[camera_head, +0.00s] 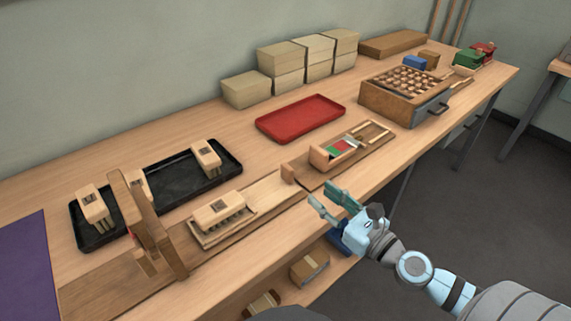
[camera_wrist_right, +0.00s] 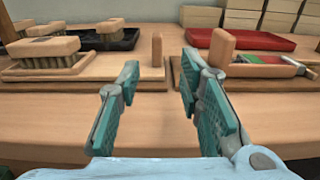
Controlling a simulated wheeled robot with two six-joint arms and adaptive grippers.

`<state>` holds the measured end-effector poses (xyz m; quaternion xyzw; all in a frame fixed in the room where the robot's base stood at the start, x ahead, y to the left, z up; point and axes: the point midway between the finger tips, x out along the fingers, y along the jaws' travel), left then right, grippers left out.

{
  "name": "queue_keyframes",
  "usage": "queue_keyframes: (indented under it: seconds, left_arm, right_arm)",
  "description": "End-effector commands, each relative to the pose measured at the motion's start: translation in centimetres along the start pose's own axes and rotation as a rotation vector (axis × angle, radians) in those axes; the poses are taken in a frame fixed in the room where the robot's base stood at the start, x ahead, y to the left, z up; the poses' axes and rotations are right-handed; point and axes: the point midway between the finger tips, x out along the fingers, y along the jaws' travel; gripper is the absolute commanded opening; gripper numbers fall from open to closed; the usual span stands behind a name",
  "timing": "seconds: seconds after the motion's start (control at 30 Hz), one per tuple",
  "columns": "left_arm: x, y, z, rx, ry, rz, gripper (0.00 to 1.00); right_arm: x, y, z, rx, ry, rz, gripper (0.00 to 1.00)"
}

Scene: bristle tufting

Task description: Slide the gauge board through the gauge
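The gauge board (camera_head: 270,190) is a long, light wooden board carrying a brush block (camera_head: 220,210) with its bristles down. A small upright peg (camera_head: 288,173) stands at its right end; in the right wrist view the peg (camera_wrist_right: 157,50) shows ahead, between the fingers in the picture. The gauge (camera_head: 148,222) is a brown wooden arch over the track, left of the brush block. My right gripper (camera_head: 322,195) is open and empty at the table's front edge, just in front of the peg and apart from it; its spread fingers (camera_wrist_right: 160,66) show close up. My left gripper is not in view.
A second board (camera_head: 374,144) with a red and green marked piece lies right of the peg. Behind are a black tray (camera_head: 172,182) with brush blocks, a red tray (camera_head: 300,118) and stacked boxes (camera_head: 246,90). A drawer unit (camera_head: 395,106) stands farther right.

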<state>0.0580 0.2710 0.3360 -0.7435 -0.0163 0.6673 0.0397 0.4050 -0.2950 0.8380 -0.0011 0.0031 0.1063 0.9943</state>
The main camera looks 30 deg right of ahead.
Motion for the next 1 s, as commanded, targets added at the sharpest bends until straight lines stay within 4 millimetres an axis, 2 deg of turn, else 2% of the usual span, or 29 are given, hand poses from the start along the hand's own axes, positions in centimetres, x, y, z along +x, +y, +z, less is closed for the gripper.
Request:
queue_keyframes:
  seconds: [0.03, 0.17, 0.3, 0.5, 0.63, 0.87, 1.0]
  left_arm:
    - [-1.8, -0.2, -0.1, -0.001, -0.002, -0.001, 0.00]
    - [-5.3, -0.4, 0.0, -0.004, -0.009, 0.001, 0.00]
    - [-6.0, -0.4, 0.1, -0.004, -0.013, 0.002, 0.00]
    - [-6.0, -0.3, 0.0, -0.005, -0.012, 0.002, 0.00]
    - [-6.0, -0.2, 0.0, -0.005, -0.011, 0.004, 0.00]
    - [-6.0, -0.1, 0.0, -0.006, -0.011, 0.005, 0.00]
    - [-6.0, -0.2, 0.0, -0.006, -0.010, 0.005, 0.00]
  right_arm:
    - [0.8, 0.0, 1.1, 0.008, -0.006, -0.005, 0.33]
    - [4.6, 0.3, 1.8, 0.013, -0.012, 0.001, 0.33]
    - [8.7, 0.3, 0.9, 0.006, -0.009, 0.005, 0.33]
    - [12.2, 0.4, 0.4, 0.004, -0.006, 0.007, 0.33]
    - [13.1, 0.4, 0.4, 0.003, -0.005, 0.008, 0.33]
    - [13.2, 0.4, 0.3, 0.002, -0.004, 0.008, 0.33]
    - [13.2, 0.4, 0.3, 0.002, -0.004, 0.008, 0.13]
